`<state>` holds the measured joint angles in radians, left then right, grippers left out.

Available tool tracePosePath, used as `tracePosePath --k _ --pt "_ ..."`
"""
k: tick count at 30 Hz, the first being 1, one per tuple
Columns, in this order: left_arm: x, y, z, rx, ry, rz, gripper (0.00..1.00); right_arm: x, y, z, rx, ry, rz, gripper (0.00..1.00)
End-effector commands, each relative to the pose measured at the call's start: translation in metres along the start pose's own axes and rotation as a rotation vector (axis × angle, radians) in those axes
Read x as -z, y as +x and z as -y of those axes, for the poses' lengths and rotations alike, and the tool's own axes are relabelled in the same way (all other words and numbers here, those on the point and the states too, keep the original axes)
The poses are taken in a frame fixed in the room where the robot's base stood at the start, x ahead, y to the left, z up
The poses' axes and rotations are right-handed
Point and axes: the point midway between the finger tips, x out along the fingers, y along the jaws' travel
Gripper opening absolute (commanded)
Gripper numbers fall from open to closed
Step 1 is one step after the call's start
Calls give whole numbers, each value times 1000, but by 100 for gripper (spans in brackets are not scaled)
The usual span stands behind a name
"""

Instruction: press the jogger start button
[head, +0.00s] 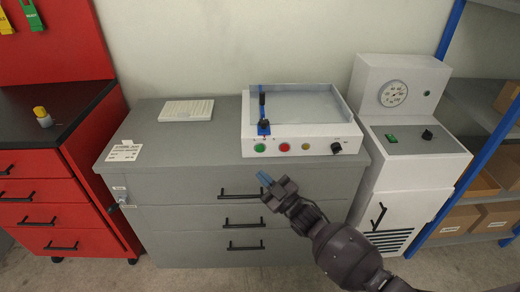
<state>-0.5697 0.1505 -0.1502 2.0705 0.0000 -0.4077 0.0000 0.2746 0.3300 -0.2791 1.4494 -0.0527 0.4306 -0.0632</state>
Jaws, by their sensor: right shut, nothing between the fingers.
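The jogger (350,138) is a white box with a shallow open grey tray on top, standing on the grey cabinet. Its front panel has a green button (260,148) at the left, probably the start button, then a red button (284,147), a small yellow button (306,146) and a black knob (336,148). My right gripper (264,178) is shut and empty, with blue fingertips. In the picture it shows just below the green button, apart from it, in front of the cabinet. My left gripper is out of view.
The grey drawer cabinet (170,170) carries a white ribbed pad (186,110) and a label card (124,152). A blue and black lever part (263,110) stands at the jogger's left. A white machine with a gauge (393,93) is at the right, a red cabinet (30,180) at the left.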

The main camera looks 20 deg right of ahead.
Motion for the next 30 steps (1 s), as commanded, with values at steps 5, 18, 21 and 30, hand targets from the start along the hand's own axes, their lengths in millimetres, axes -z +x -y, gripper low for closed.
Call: tracePosePath --k 5,18,21,30 --pt "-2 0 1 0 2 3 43 -1 0 0 0 0 1 0" --pt "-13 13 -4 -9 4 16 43 -25 26 -18 2 1 6 0" --pt "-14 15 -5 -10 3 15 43 -31 35 -24 2 1 6 0" --pt "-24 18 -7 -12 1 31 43 -44 55 -40 1 1 4 0"
